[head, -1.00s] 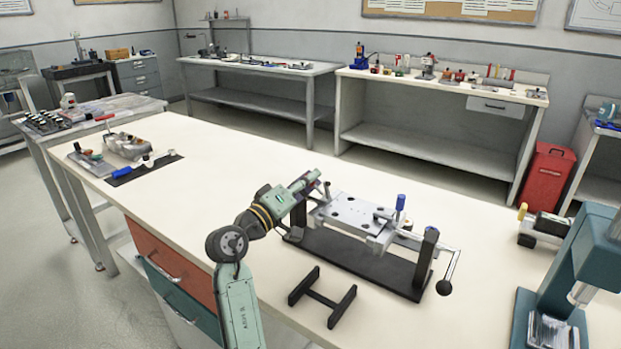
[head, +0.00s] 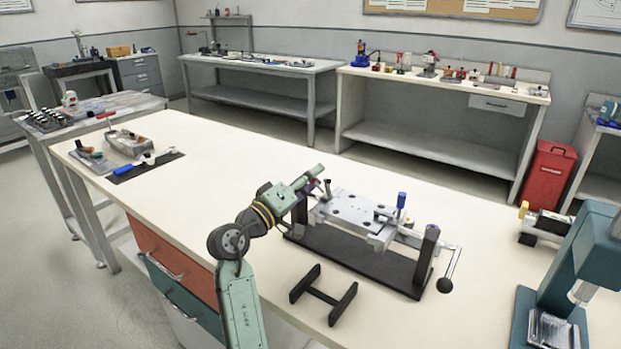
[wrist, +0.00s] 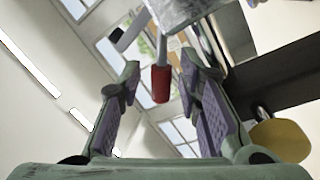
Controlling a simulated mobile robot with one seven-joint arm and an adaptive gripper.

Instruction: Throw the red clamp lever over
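The red clamp lever's grip (wrist: 160,84) shows in the wrist view as a short red cylinder on a metal rod, hanging between my two fingers. My gripper (wrist: 158,66) is open around it, with a visible gap on each side. In the head view my gripper (head: 314,180) is at the left end of the metal fixture (head: 350,212). There the gripper hides most or all of the red lever. A dark upright post stands close by its fingers.
The fixture stands on a black base (head: 345,255) with a blue-capped pin (head: 401,200) and a black ball-ended crank (head: 445,285) at right. A black H-shaped stand (head: 323,295) lies in front. A teal press (head: 585,260) is at right. The bench's left-middle is clear.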

